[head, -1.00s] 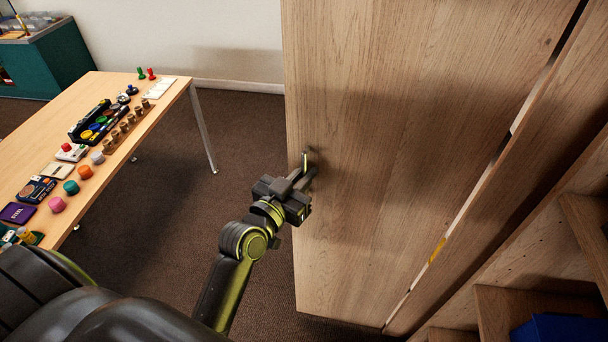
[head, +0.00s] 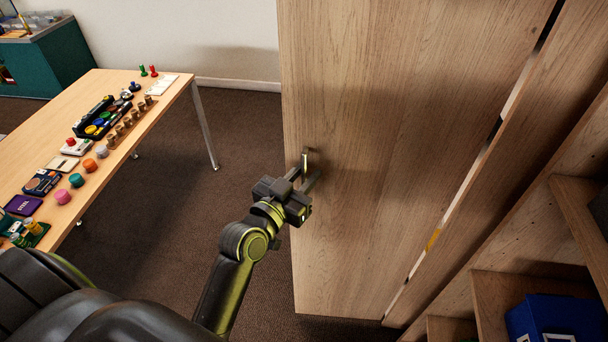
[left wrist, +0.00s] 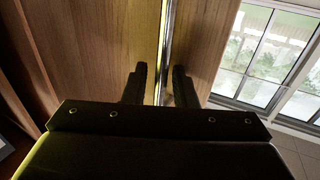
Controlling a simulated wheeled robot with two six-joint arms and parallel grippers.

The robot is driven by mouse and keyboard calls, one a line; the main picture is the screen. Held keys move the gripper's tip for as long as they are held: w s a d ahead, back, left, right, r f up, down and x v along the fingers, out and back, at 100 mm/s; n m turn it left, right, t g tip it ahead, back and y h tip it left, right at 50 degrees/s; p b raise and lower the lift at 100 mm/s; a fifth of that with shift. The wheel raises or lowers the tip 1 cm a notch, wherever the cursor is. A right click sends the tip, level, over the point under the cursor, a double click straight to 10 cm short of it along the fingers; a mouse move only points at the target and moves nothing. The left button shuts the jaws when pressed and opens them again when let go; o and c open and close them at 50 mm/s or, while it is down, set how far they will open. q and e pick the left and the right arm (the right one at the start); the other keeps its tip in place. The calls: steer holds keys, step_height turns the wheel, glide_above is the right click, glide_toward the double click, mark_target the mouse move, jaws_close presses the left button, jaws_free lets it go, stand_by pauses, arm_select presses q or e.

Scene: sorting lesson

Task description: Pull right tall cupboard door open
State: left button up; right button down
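The tall wooden cupboard door (head: 390,130) stands swung out, with the open cupboard to its right. Its slim metal handle (head: 305,160) is near the door's left edge; the handle also shows in the left wrist view (left wrist: 165,45) as an upright bar. My left gripper (head: 309,178) is at the handle, its fingers apart on either side of the bar. In the left wrist view both dark fingers (left wrist: 158,85) flank the bar, with a gap beside it. My right gripper is not in view.
Cupboard shelves (head: 585,215) and a blue box (head: 550,318) show at the right. A table (head: 160,110) with coloured sorting pieces stands at the left. Dark carpet (head: 165,225) lies clear between table and door. A window (left wrist: 265,55) shows in the left wrist view.

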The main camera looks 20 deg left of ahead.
arm_select(q)
steer(key=shift+s+f, duration=0.1)
steer(key=shift+s, duration=0.2)
steer(key=s+a+b, duration=0.2)
steer(key=s, duration=1.4)
steer(key=shift+s+a, duration=0.3)
steer(key=shift+a, duration=0.1)
